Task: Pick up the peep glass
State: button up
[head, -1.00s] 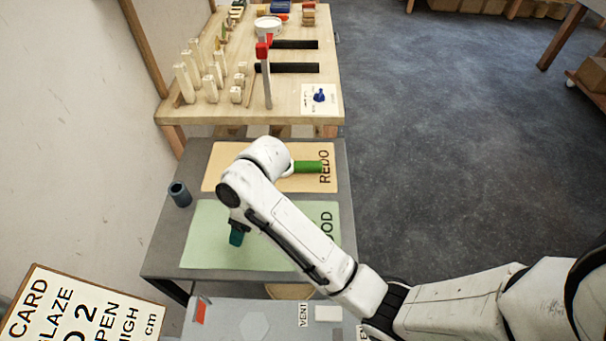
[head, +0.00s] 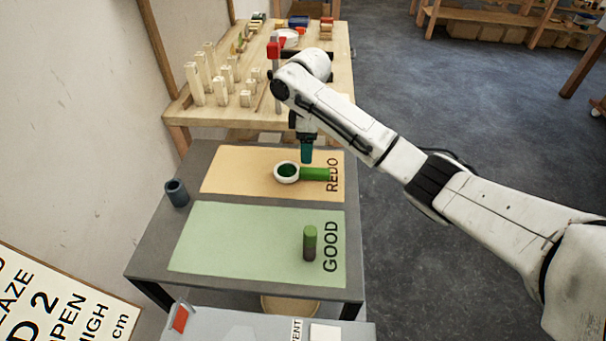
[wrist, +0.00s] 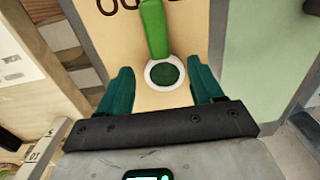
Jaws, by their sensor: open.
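The peep glass is a white ring (head: 286,172) around dark green glass with a bright green handle (head: 315,174). It lies on the orange REDO mat (head: 230,172), handle pointing right in the head view. In the wrist view the ring (wrist: 165,73) lies between the fingers, handle (wrist: 154,28) running up the picture. My gripper (head: 306,160) is open and empty, with teal fingers pointing down. It is above the mat near the peep glass; the exact height is hard to tell. The wrist view shows the gripper (wrist: 162,82) with a finger on either side of the ring.
A green and dark cylinder (head: 310,243) stands on the green GOOD mat (head: 230,240). A dark blue cup (head: 177,192) is at the grey table's left edge. Behind, a wooden bench (head: 215,115) holds pale upright blocks (head: 210,62) and a red-topped post (head: 276,75).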

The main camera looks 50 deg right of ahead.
aim_at(309, 170)
jog(key=f, duration=0.8)
jog(key=shift+s+d+f, duration=0.1)
jog(key=shift+d+f, duration=0.1)
jog(key=shift+c, duration=0.2)
jog(key=c, duration=1.1)
jog(key=shift+r, duration=0.1)
